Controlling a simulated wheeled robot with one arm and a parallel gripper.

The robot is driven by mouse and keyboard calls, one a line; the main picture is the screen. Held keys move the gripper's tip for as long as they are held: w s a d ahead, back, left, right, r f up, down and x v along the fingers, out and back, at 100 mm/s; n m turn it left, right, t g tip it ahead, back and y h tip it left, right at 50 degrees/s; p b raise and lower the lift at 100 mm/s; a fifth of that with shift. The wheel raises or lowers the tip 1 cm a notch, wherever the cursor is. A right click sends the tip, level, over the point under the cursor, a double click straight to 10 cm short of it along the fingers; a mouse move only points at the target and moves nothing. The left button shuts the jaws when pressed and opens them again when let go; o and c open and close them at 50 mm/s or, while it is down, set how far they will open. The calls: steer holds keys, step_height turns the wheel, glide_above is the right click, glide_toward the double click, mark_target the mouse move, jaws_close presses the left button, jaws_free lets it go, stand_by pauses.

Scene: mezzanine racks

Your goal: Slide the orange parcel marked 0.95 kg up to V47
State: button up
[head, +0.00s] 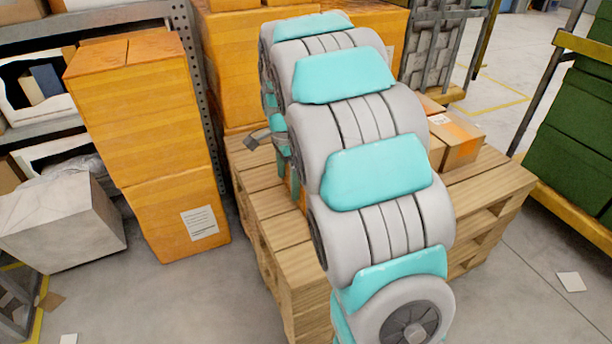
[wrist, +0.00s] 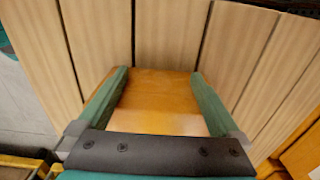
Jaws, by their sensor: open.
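In the wrist view an orange parcel (wrist: 158,92) lies on the wooden pallet (wrist: 165,35), between the two green fingers of my gripper (wrist: 159,72). The fingers are open, one along each side of the parcel. I cannot tell whether they touch it. A paler patch shows on the parcel's near end, but no weight mark is readable. In the head view my arm hides most of the gripper; a sliver of orange (head: 296,186) shows beside the arm above the pallet (head: 290,262). No V47 mark is readable in either view.
Small cartons (head: 456,138) sit on the pallet right of my arm. Stacked orange boxes (head: 140,110) stand at left, beside a grey carton (head: 62,222) and shelving. Green crates (head: 575,135) on a yellow rack are at right.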

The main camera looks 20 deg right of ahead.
steer(key=shift+d, duration=0.5)
steer(key=shift+d+p, duration=0.3)
steer(key=shift+d, duration=1)
stand_by(1.0)
steer(key=shift+a, duration=1.5)
step_height(320, 180, up, 13)
steer(key=p, duration=0.6)
